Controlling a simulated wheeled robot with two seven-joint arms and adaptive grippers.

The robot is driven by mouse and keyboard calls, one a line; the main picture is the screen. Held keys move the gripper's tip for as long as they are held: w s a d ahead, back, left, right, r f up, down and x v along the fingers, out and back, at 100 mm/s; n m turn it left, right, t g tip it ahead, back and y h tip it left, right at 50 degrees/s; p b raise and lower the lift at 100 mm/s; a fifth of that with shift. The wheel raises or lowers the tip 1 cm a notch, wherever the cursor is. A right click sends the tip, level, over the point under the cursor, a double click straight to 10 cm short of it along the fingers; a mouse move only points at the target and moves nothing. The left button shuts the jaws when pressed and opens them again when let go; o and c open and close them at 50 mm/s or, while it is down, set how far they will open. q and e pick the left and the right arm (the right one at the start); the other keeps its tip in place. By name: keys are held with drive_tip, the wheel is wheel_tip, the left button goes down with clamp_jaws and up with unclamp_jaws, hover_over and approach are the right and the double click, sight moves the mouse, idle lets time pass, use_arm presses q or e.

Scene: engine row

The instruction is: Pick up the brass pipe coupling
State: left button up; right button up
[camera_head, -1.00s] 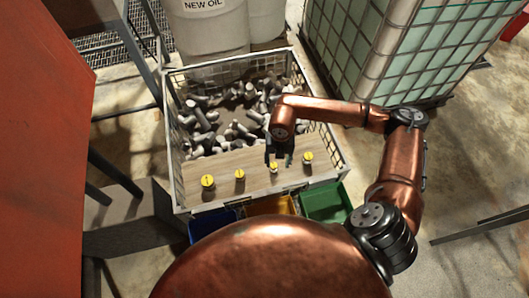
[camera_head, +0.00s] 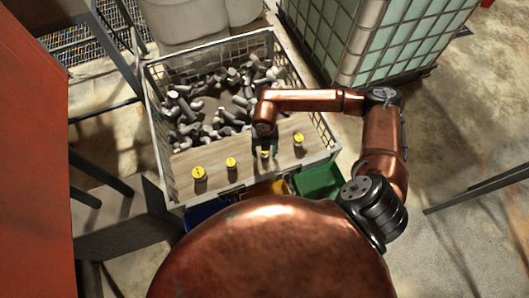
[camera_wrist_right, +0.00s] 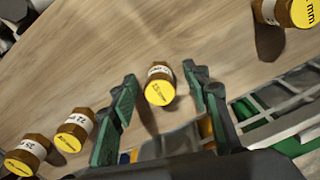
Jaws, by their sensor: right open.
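Several brass couplings with yellow lettered tops and white labels stand in a row on a wooden board. In the right wrist view, one brass pipe coupling (camera_wrist_right: 159,85) lies between the two green-black fingers of my right gripper (camera_wrist_right: 161,78), with a gap on both sides. In the head view this coupling (camera_head: 265,155) is partly covered by my right gripper (camera_head: 263,146), which is open above it. Two other couplings (camera_head: 199,174) (camera_head: 231,163) stand to its left and one (camera_head: 299,139) to its right. The labels are too blurred to read surely. My left gripper is not in view.
The board (camera_head: 215,180) crosses the front of a wire-mesh crate (camera_head: 158,160) holding grey pipe fittings (camera_head: 190,110). Blue, yellow and green bins (camera_head: 318,180) sit along its front. A caged tank (camera_head: 385,40) stands behind right, a red panel (camera_head: 30,150) at left.

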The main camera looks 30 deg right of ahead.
drive_tip(key=shift+c, duration=0.2)
clamp_jaws()
drive_tip(key=shift+r, duration=0.1)
